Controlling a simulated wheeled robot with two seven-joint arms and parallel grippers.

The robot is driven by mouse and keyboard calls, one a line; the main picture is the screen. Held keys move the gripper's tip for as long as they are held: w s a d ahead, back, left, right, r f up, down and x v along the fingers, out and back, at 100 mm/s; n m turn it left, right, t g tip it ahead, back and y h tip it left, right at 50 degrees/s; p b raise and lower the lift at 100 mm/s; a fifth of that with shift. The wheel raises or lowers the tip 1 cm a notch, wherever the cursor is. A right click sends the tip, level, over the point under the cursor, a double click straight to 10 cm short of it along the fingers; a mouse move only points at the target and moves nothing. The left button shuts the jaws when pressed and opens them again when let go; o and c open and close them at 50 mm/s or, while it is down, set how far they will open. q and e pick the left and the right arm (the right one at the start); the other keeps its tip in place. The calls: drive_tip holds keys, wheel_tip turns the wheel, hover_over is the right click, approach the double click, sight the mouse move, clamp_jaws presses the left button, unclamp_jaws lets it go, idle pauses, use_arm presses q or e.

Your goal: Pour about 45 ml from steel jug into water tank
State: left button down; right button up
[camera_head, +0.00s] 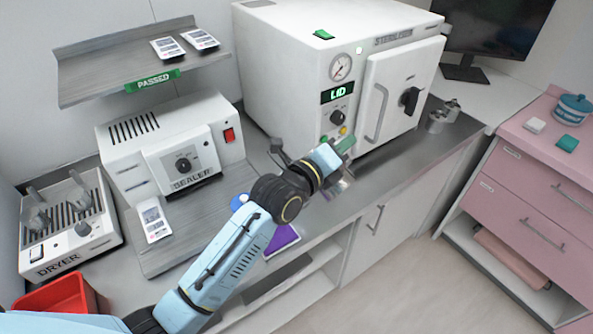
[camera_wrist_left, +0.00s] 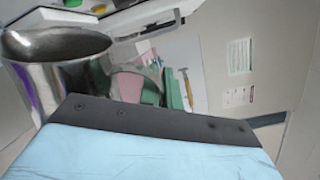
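The steel jug (camera_wrist_left: 42,82) is large and close in the left wrist view, with its wide mouth showing and a grey curved handle beside it. In the head view only a bit of shiny metal (camera_head: 339,186) shows at my left gripper (camera_head: 338,168), mostly hidden by the wrist. My left gripper appears shut on the jug, above the counter's front edge before the white sterilizer (camera_head: 285,75). Its fingertips and the jug's contents are hidden. I cannot make out the water tank for certain. My right gripper is not in view.
The sealer (camera_head: 175,150) and dryer (camera_head: 70,225) stand left on the grey counter, below a shelf (camera_head: 100,75). A red bin (camera_head: 62,293) is at lower left. Small steel canisters (camera_head: 437,121) stand right of the sterilizer. Pink drawers (camera_head: 535,185) are at far right.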

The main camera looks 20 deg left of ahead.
use_arm(q)
drive_tip(key=shift+s+d+r+m+p, duration=0.15)
drive_tip(key=shift+d+r+m+p, duration=0.15)
drive_tip(key=shift+m+p, duration=0.1)
drive_tip(key=shift+s+d+m, duration=0.1)
drive_tip(key=shift+d+m, duration=0.05)
drive_tip(key=shift+m, duration=0.25)
drive_tip(key=shift+s+d+f+m+p, duration=0.1)
drive_tip(key=shift+d+f+m+p, duration=0.1)
drive_tip(key=shift+m+p, duration=0.35)
drive_tip(key=shift+d+m, duration=0.1)
drive_tip(key=shift+m, duration=0.15)
idle(1.0)
drive_tip(key=shift+s+d+m, duration=0.2)
drive_tip(key=shift+d+m, duration=0.15)
drive_tip(key=shift+m, duration=0.55)
drive_tip(key=s+d+f+m+b, duration=0.1)
drive_tip(key=d+f+m+b, duration=0.1)
drive_tip(key=f+b, duration=0.3)
drive_tip(key=s+d+f+m+b, duration=0.1)
drive_tip(key=d+f+m+b, duration=0.1)
drive_tip(key=f+m+b, duration=0.3)
drive_tip(key=shift+f+t+b, duration=0.3)
drive_tip(key=shift+f+b, duration=0.3)
drive_tip(key=shift+f, duration=1.7)
